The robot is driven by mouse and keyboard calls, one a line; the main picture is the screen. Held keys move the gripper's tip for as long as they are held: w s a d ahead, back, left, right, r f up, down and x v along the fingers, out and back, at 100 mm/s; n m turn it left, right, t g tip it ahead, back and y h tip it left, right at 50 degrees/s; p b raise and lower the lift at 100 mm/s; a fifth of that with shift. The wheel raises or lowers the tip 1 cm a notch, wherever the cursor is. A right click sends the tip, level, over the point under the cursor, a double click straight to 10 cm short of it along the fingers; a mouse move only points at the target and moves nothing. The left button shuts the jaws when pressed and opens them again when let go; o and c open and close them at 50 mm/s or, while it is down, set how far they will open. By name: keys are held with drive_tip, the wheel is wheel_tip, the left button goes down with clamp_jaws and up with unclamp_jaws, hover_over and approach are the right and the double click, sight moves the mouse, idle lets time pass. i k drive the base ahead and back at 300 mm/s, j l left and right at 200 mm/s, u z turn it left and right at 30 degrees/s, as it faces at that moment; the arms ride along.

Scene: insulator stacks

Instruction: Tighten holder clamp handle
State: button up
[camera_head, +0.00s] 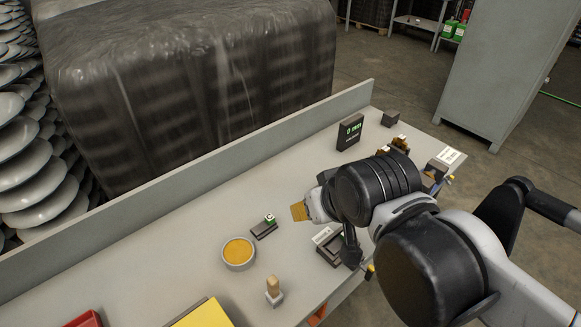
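Two dark blocks with white labels look like holders, though I cannot be sure which is the task's holder. The near holder (325,237) is at the bench's front edge, partly covered by my arm. A small part with a yellow end (370,271) shows beside it, perhaps a clamp handle. The far holder (446,159) is at the right end, with a similar yellow-tipped part (450,180). My gripper (312,206) is over the bench, left of my wrist, above the near holder in the picture. A tan piece (299,212) shows at its tip; whether it is gripped is unclear.
On the grey bench (190,232) are a bowl of orange material (238,252), a small black block with a green-and-white part (265,226), a wooden-handled tool (273,290), a yellow item (204,315) and a black display box (349,132). A raised back edge borders the bench.

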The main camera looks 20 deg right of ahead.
sight(369, 271)
drive_tip(key=k+l+z, duration=0.35)
drive_tip(key=l, duration=0.15)
drive_tip(key=k+l, duration=0.4)
drive_tip(key=k, duration=0.15)
drive_tip(key=k+l+z, duration=0.1)
drive_tip(key=k+l, duration=0.35)
drive_tip(key=k, duration=0.15)
